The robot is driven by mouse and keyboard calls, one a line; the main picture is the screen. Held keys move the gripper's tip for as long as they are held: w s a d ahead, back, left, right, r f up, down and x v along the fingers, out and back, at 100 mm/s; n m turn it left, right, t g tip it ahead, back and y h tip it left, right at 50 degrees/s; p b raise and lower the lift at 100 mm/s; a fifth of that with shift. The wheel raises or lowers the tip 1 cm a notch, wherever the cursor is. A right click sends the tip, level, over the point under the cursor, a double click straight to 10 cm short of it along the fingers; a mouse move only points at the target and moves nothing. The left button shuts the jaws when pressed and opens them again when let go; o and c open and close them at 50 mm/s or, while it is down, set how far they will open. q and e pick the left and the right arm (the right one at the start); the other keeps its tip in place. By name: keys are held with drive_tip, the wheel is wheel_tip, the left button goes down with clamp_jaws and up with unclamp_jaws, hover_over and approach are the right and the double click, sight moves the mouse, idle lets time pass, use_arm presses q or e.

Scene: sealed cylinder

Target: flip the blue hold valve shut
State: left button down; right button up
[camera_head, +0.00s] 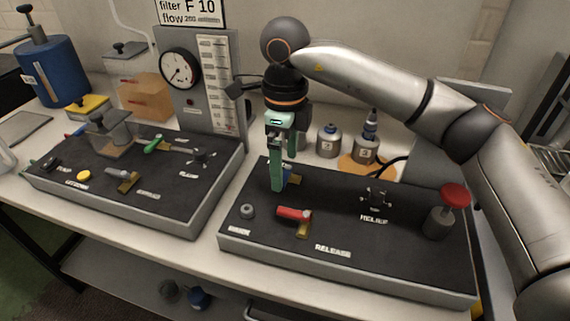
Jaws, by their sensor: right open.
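The blue hold valve (287,178) is on the right-hand black panel, near its back left. Only a strip of its blue handle and some brass show, because my right gripper is in front of it. The label behind it is mostly covered. My right gripper (278,184) has green fingers pointing down at the valve. It is open, with its fingertips at or just in front of the handle. I cannot tell whether they touch it. My left gripper is not in view.
The right panel (345,268) also carries a red release lever (294,214), a relief fitting (376,198) and a red-topped knob (455,196). The left panel (160,214) has a green-handled valve (153,145).

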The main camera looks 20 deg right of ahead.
sight(285, 175)
wheel_tip(285, 175, up, 11)
drive_tip(key=p, duration=0.1)
idle(0.6)
